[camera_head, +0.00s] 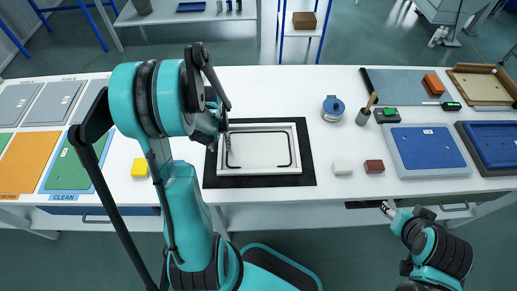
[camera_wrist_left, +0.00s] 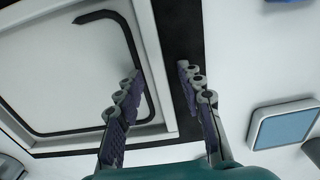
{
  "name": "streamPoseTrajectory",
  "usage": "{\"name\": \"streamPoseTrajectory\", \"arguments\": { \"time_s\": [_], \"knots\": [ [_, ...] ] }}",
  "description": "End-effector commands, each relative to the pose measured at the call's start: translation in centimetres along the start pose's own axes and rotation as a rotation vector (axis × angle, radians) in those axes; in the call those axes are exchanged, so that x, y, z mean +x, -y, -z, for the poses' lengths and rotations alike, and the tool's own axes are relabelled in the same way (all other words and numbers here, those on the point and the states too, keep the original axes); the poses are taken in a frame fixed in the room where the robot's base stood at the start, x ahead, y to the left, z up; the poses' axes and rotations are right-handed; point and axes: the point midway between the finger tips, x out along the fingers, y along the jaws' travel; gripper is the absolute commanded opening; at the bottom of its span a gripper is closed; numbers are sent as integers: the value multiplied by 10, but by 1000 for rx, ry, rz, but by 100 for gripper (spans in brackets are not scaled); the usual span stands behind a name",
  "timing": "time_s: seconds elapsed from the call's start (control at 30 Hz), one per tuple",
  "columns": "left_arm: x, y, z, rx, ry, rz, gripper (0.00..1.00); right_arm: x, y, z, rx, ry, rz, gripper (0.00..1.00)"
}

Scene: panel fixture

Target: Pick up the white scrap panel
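The white panel (camera_head: 265,152), with a raised rim and a thin black line inside it, lies flat on the black mat (camera_head: 309,165) in the middle of the table. It fills the upper left of the left wrist view (camera_wrist_left: 60,70). My left gripper (camera_head: 223,135) is at the panel's left side in the head view. In the wrist view its fingers (camera_wrist_left: 157,78) are apart, with the panel's rim and a strip of mat showing between them; contact cannot be told. My right gripper (camera_head: 387,210) is near the table's front edge, too small to read.
A yellow block (camera_head: 139,168), white block (camera_head: 342,167) and brown block (camera_head: 374,167) lie beside the mat. A blue round container (camera_head: 333,108) stands behind. Grey, orange and green panels (camera_head: 27,162) lie left; blue panels (camera_head: 428,148) lie right. White table is bare behind the mat.

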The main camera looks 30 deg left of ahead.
Motion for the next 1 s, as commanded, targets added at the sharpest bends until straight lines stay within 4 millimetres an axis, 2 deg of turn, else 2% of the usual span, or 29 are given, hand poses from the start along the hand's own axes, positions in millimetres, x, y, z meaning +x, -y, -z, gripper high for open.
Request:
{"name": "streamPoseTrajectory", "arguments": {
  "time_s": [0.03,0.13,0.17,0.63,0.77,0.9,1.0],
  "knots": [
    [0,0,0,0,0,0,30,0,0,0,0,0,0,49],
    [0,0,0,0,0,0,4,0,0,0,0,0,0,49],
    [0,0,0,0,0,0,0,0,0,0,0,0,0,49],
    [-6,0,0,0,0,-1,0,-3,0,2,0,0,0,49],
    [-21,0,0,0,0,-1,0,-9,0,6,0,0,0,49],
    [-49,0,-1,0,0,-1,0,-20,0,14,0,0,0,49],
    [-60,14,-22,-4,0,-1,0,-24,0,18,0,0,0,49]
  ]
}}
